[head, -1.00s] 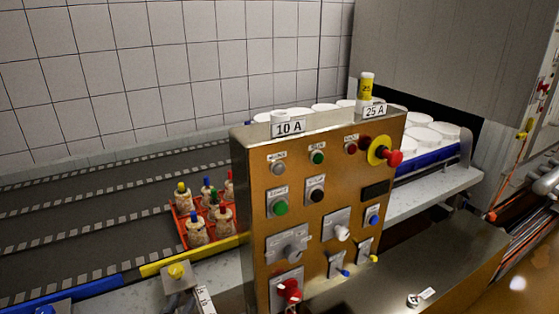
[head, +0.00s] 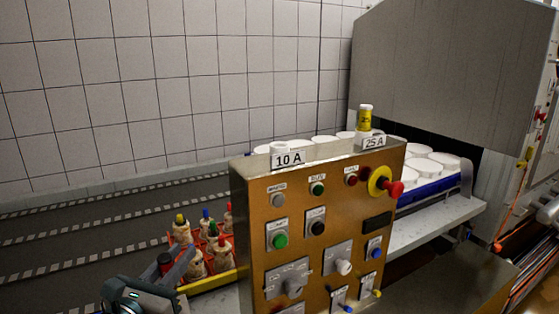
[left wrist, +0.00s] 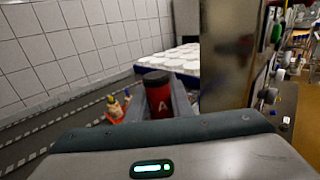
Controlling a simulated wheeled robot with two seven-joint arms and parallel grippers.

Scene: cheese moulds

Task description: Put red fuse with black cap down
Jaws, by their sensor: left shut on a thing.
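The red fuse with black cap (left wrist: 159,97) is upright between the fingers of my left gripper (left wrist: 162,102) in the left wrist view, with a white letter A on its red side. In the head view the fuse (head: 165,263) shows only as a small dark and red top beside my left gripper (head: 172,272), at the lower left. The gripper is shut on it, left of the brass control panel (head: 330,215). On top of the panel are a white holder labelled 10 A (head: 284,154) and a yellow fuse (head: 365,117) standing at the 25 A label. My right gripper is out of view.
A red crate (head: 205,241) of bottles with coloured caps stands on the grey conveyor (head: 90,229), just behind my left gripper. White moulds (head: 428,166) fill a blue tray at the right. The brass panel stands tall with buttons and knobs on its front.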

